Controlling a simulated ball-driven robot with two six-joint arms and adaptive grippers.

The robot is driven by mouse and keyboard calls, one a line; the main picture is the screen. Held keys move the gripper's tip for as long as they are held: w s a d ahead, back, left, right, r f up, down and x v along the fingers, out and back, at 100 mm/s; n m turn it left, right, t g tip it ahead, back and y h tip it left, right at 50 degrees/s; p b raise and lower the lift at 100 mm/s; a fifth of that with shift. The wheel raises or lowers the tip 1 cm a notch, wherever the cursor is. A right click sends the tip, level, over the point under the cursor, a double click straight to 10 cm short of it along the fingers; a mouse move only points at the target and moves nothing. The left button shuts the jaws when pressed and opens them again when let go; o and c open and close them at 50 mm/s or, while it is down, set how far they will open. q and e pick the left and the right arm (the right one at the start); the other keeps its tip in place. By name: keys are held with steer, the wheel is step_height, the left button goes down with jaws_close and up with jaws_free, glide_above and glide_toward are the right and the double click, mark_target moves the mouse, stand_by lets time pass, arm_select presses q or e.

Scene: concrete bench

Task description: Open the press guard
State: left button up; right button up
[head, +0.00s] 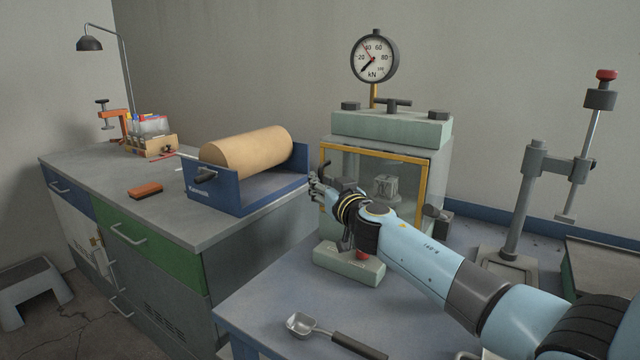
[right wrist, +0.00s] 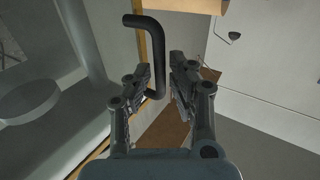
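The press (head: 392,128) stands on the blue-grey bench, with a clear guard (head: 350,165) in a yellow frame across its front. The guard looks shut. In the right wrist view a black bent handle (right wrist: 154,40) stands out beside the yellow frame edge (right wrist: 144,50). My right gripper (head: 317,190) is at the left side of the guard. In the wrist view its two fingers (right wrist: 160,75) are apart, with the lower part of the handle between them and a gap at the right finger. The head view hides the contact. My left gripper is not in view.
A force gauge (head: 375,58) tops the press. A control box with a red button (head: 348,264) sits below my right gripper. A metal scoop (head: 335,334) lies at the front. A blue stand with a tan roll (head: 247,152) is at left, a lever stand (head: 517,205) at right.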

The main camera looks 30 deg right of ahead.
steer(key=shift+w+d, duration=0.15)
steer(key=shift+w, duration=0.65)
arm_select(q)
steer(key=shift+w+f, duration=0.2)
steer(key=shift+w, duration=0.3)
arm_select(e)
jaws_close()
